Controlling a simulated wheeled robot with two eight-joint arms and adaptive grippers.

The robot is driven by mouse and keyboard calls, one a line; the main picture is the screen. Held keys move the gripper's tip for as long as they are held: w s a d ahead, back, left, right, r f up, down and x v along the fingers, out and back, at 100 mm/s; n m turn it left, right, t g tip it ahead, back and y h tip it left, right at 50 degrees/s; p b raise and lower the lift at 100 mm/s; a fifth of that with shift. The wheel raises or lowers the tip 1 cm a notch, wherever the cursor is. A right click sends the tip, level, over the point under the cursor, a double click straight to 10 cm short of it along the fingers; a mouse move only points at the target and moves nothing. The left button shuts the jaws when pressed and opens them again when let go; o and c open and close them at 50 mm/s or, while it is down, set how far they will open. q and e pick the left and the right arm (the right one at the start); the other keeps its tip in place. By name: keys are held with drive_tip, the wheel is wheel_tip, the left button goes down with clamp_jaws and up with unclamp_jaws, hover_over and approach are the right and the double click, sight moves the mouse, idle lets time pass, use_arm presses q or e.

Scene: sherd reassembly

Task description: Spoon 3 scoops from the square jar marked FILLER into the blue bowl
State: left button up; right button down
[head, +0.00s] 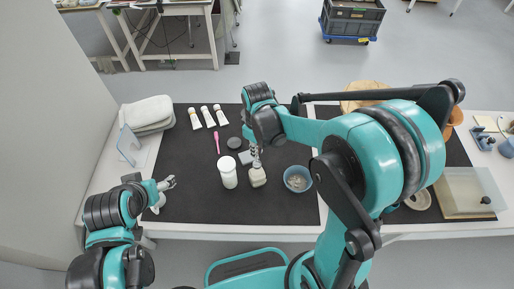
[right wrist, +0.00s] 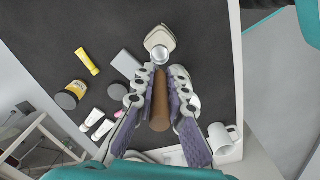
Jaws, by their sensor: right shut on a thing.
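The pale square jar (head: 258,178) stands on the dark mat in the head view, and it shows at the top of the right wrist view (right wrist: 160,38). No lettering on it is readable. My right gripper (head: 256,150) is above the jar, shut on the brown handle of a spoon (right wrist: 160,105). The spoon's metal end (right wrist: 161,56) overlaps the jar in the right wrist view; I cannot tell how deep it reaches. The blue bowl (head: 297,180) stands right of the jar with pale contents. My left gripper (head: 168,184) is open and empty at the mat's left edge.
A white round container (head: 228,173) stands just left of the jar. A grey block (head: 246,157), a dark disc (head: 234,143), a pink tool (head: 217,142) and white tubes (head: 208,117) lie behind. A white mug (right wrist: 222,138) shows in the right wrist view. The front left mat is bare.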

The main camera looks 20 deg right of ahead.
sight(257, 164)
drive_tip(key=shift+f+b, duration=3.05)
drive_tip(key=shift+f, duration=0.8)
drive_tip(key=shift+r, duration=0.1)
drive_tip(key=shift+r+p, duration=4.2)
drive_tip(key=shift+r, duration=1.2)
drive_tip(key=shift+f, duration=0.1)
drive_tip(key=shift+w, duration=0.1)
